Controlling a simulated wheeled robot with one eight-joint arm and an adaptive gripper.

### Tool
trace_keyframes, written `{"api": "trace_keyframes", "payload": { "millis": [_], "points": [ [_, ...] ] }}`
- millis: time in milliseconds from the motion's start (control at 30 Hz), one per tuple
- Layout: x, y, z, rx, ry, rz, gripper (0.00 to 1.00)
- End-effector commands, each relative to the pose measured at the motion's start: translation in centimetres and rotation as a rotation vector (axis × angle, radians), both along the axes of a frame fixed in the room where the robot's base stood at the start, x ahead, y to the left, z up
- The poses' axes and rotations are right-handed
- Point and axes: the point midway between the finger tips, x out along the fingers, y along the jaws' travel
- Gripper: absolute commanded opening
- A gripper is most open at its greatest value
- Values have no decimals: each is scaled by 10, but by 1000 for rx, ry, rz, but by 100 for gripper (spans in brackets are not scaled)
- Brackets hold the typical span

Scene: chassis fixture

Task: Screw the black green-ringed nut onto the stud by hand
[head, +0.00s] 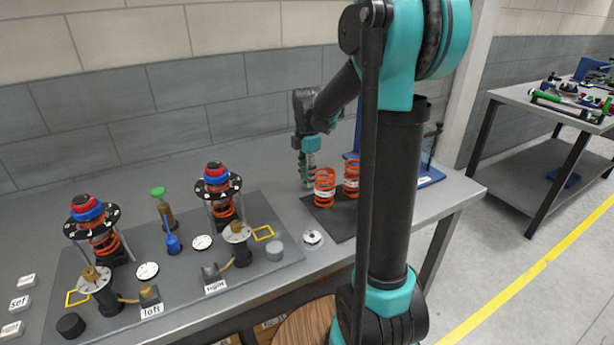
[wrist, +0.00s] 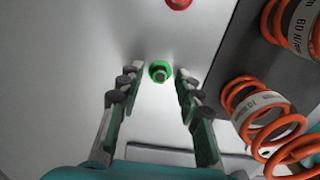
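The black green-ringed nut (wrist: 160,71) sits on the pale bench top in the wrist view. My gripper (wrist: 157,76) is open, with its two fingers apart on either side of the nut; a gap shows on each side. In the head view my gripper (head: 306,180) points down over the bench, beside the orange springs, and the nut cannot be made out there. The fixture plate (head: 180,262) carries two spring towers, the left (head: 98,235) and the right (head: 219,190), with red and blue tops. I cannot tell which part is the stud.
A red-ringed piece (wrist: 178,3) lies beyond the nut. Loose orange springs (head: 325,188) stand on a dark mat (head: 338,217), close to the right of my gripper. A green-topped tool (head: 160,205) stands on the plate. A round silver piece (head: 313,238) lies near the bench's front edge.

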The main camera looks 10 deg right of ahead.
Motion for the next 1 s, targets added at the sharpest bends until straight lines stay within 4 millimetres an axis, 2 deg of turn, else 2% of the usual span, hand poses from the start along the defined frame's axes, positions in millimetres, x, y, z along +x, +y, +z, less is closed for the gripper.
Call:
{"api": "trace_keyframes", "payload": {
  "millis": [33,200,267,667,1000],
  "points": [
    [0,0,0,0,0,0,26],
    [0,0,0,0,0,0,5],
    [0,0,0,0,0,0,0],
    [0,0,2,0,0,0,0],
    [0,0,23,0,0,0,0]
  ]
}}
